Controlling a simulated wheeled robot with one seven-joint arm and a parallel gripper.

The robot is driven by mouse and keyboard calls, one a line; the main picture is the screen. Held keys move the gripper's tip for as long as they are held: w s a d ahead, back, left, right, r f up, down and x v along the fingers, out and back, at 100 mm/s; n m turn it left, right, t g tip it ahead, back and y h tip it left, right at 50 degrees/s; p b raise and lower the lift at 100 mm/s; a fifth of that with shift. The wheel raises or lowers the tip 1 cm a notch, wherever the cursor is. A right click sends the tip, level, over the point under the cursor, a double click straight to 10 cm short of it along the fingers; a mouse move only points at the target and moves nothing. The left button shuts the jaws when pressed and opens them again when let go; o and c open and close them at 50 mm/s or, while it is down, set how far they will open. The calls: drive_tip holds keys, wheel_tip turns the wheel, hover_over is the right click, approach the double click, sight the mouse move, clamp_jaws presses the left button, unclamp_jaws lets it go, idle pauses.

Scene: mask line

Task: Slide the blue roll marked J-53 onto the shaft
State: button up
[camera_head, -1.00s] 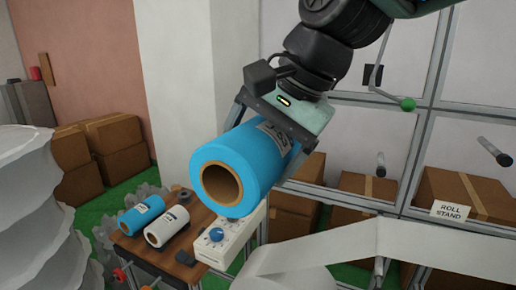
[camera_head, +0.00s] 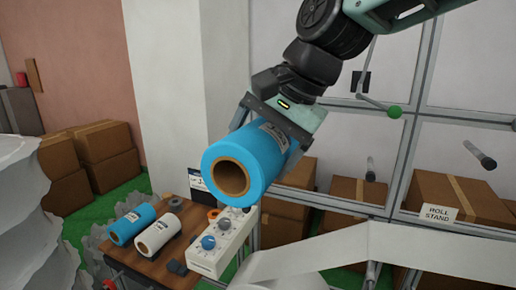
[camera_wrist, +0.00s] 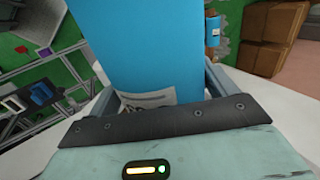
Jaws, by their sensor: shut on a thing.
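A blue roll (camera_head: 250,152) with a brown core is held in the air by my gripper (camera_head: 276,126), which is shut across its sides. The open end of its core faces the head camera. A white label (camera_head: 274,136) shows near the gripper, but its marking is too small to read. The wrist view shows the blue roll (camera_wrist: 150,45) between the fingers, with part of the label. Grey pegs stick out at the right, one higher up (camera_head: 481,153) and one nearer the middle (camera_head: 370,170). I cannot tell which one is the shaft. The roll touches none of them.
A wooden table (camera_head: 150,268) below left holds another blue roll (camera_head: 131,222), a white roll (camera_head: 158,235) and a control box with knobs (camera_head: 222,245). A white web (camera_head: 400,245) crosses the lower right. A "ROLL STAND" sign (camera_head: 438,214) hangs before cardboard boxes.

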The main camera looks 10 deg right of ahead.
drive_tip(key=shift+w+d, duration=0.1)
drive_tip(key=shift+w, duration=0.05)
drive_tip(key=shift+w+d+p, duration=0.2)
drive_tip(key=shift+w+d, duration=0.5)
drive_tip(key=shift+w, duration=0.25)
drive_tip(key=shift+w+d+p, duration=0.2)
drive_tip(key=shift+w+d, duration=0.5)
drive_tip(key=shift+w, duration=0.25)
drive_tip(key=shift+w, duration=0.1)
drive_tip(key=shift+w+d+p, duration=0.3)
drive_tip(key=shift+w+d, duration=0.45)
drive_tip(key=shift+w, duration=0.25)
drive_tip(key=shift+w+d+p, duration=0.25)
drive_tip(key=shift+w+d, duration=0.45)
drive_tip(key=shift+w, duration=0.25)
drive_tip(key=shift+d, duration=0.1)
drive_tip(key=shift+w+d+p, duration=0.35)
drive_tip(key=shift+w+d, duration=0.35)
drive_tip(key=shift+w, duration=0.3)
drive_tip(key=shift+w+d+p, duration=0.3)
drive_tip(key=shift+w+d, duration=0.4)
drive_tip(key=shift+w, duration=0.3)
drive_tip(key=shift+w, duration=0.1)
drive_tip(key=shift+w+d+p, duration=0.45)
drive_tip(key=shift+w+d, duration=0.3)
drive_tip(key=shift+w, duration=0.25)
drive_tip(key=shift+w+d+p, duration=0.45)
drive_tip(key=shift+w+d, duration=0.25)
drive_tip(key=shift+w, duration=0.25)
